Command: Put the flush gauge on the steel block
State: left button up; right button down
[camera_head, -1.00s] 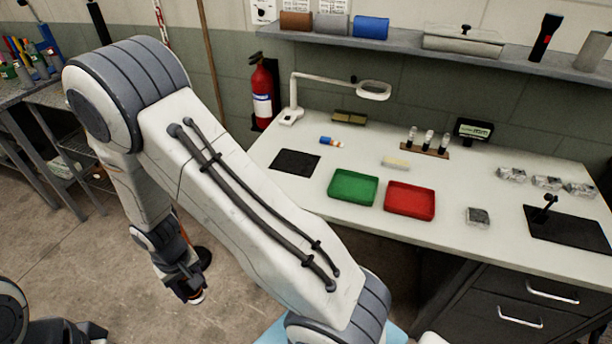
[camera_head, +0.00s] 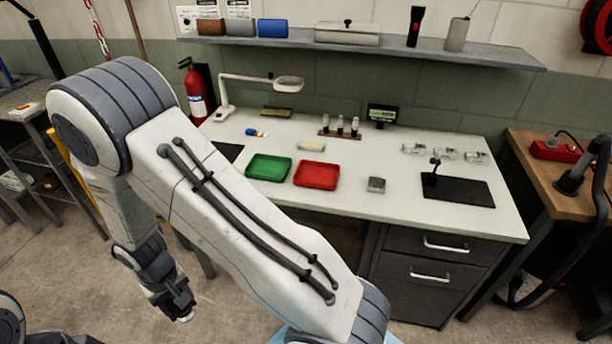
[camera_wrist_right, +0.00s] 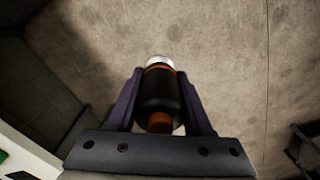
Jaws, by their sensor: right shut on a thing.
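My right gripper (camera_head: 174,304) hangs low over the floor at the left in the head view, away from the bench. In the right wrist view it (camera_wrist_right: 160,100) is shut on the flush gauge (camera_wrist_right: 160,92), a black cylinder with orange bands and a silver end. The silver end points away from the palm, over bare floor. A small grey block, which looks like the steel block (camera_head: 376,185), sits on the bench right of the red tray. Nothing rests on it that I can make out. My left gripper is not in view.
The white bench (camera_head: 340,210) holds a green tray (camera_head: 268,168), a red tray (camera_head: 316,175), a lamp (camera_head: 225,98), a vial rack (camera_head: 340,133) and a black plate with a stand (camera_head: 458,190). Bench surface around the grey block is clear. A wooden-topped table (camera_head: 545,160) stands at right.

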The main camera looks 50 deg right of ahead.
aim_at(377, 182)
jog(key=z, duration=1.4)
